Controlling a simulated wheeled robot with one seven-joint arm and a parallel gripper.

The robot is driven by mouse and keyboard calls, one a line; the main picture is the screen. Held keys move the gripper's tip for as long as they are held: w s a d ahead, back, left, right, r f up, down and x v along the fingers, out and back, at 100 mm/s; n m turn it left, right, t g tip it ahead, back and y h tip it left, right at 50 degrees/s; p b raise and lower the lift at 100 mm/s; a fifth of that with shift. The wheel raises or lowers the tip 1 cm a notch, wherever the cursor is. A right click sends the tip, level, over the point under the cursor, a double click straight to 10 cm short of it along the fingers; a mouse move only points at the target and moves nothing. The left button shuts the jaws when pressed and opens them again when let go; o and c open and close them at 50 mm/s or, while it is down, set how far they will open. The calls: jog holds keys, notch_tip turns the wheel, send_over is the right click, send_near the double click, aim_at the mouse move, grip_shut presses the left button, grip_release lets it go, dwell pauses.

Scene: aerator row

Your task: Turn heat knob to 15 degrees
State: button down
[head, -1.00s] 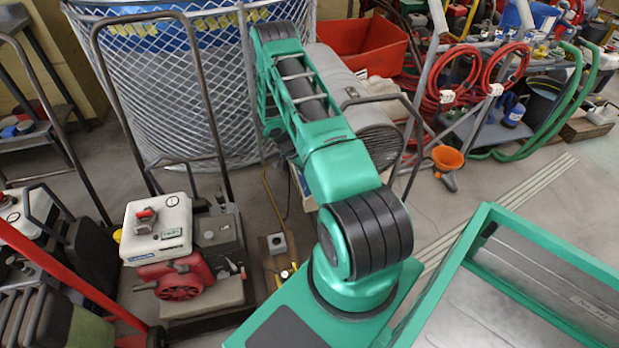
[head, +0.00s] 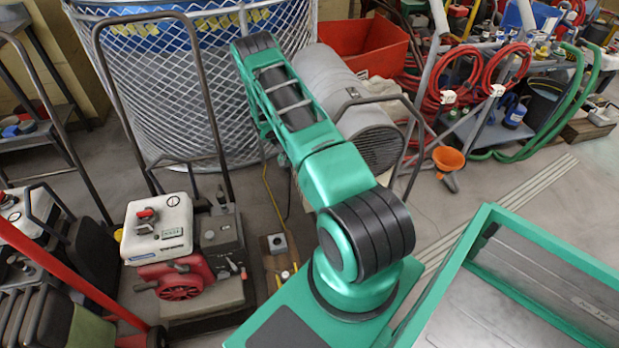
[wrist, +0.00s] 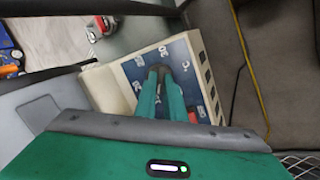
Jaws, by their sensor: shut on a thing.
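In the wrist view, a cream housing (wrist: 98,90) carries a blue dial panel (wrist: 185,62) with white marks, among them a "30" and a "°C". My gripper (wrist: 161,72) reaches over the panel with its two green fingers close together, shut on the heat knob (wrist: 160,67). Only a small dark part of the knob shows between the fingertips, and its pointer cannot be read. A small red part (wrist: 192,117) shows beside the right finger. In the head view my arm hides the gripper and the knob.
A grey cylindrical unit (head: 335,75) stands right behind my arm. A mesh-wrapped drum (head: 165,90) is at the back left. A white and red engine machine (head: 160,228) stands left. A yellow cable (wrist: 248,75) runs across the floor right of the housing.

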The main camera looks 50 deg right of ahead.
jog(key=shift+s+a, duration=0.15)
jog(key=shift+a, duration=0.05)
jog(key=c, duration=2)
grip_release()
jog(key=shift+o, duration=0.8)
jog(key=shift+d, duration=0.1)
jog(key=v, duration=1.1)
jog(key=shift+f, duration=0.15)
